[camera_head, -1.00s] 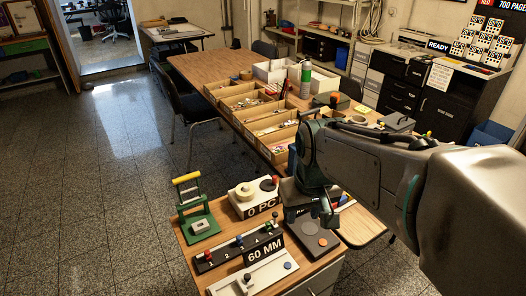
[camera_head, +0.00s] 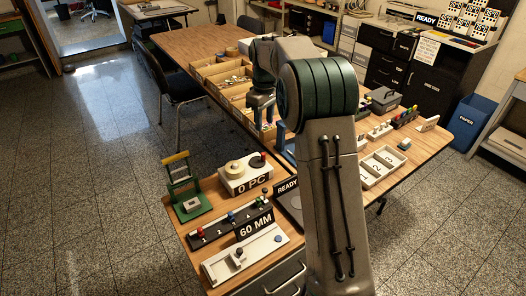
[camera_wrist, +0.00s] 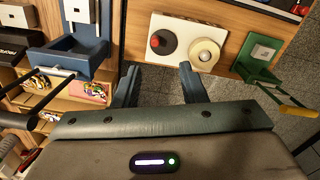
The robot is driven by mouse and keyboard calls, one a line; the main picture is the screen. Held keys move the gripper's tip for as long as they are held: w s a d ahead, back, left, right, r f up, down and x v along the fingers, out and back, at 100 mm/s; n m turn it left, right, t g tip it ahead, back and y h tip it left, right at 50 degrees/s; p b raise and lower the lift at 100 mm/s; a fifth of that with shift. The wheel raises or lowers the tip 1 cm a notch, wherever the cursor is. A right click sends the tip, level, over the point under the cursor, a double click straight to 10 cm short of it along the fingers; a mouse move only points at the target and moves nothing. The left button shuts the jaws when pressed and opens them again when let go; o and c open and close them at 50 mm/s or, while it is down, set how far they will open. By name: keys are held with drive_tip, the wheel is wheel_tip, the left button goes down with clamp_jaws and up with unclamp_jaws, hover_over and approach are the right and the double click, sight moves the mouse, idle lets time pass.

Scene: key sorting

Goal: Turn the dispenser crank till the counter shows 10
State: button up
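The dispenser (camera_head: 246,181) is a white box with a cream round knob, a dark disc with a red knob that looks like the crank (camera_head: 257,161), and a counter plate (camera_head: 249,187) reading "0 PC". It sits on the near wooden bench. The dispenser also shows in the wrist view (camera_wrist: 179,60), with the red crank knob (camera_wrist: 155,41) on its dark disc beyond my fingertips. My gripper (camera_wrist: 158,78) is open with nothing between its fingers, apart from the dispenser. In the head view my gripper (camera_head: 262,104) hangs by the wooden bins, behind the dispenser.
A green press with a yellow handle (camera_head: 183,188) stands left of the dispenser. A "60 MM" slide gauge (camera_head: 246,258) and a strip with coloured knobs lie in front. Wooden bins (camera_head: 207,78) with small parts stand behind. A "READY" device (camera_head: 287,188) is to the right.

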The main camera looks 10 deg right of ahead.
drive_tip(key=w+f, duration=0.1)
drive_tip(key=w, duration=0.1)
approach(257, 158)
drive_tip(key=shift+n, duration=0.3)
drive_tip(key=f, duration=0.2)
drive_tip(key=s+d+f, duration=0.1)
drive_tip(key=f, duration=0.1)
drive_tip(key=d+f, duration=0.1)
drive_tip(key=shift+s+f, duration=0.25)
drive_tip(key=shift+f, duration=0.15)
clamp_jaws()
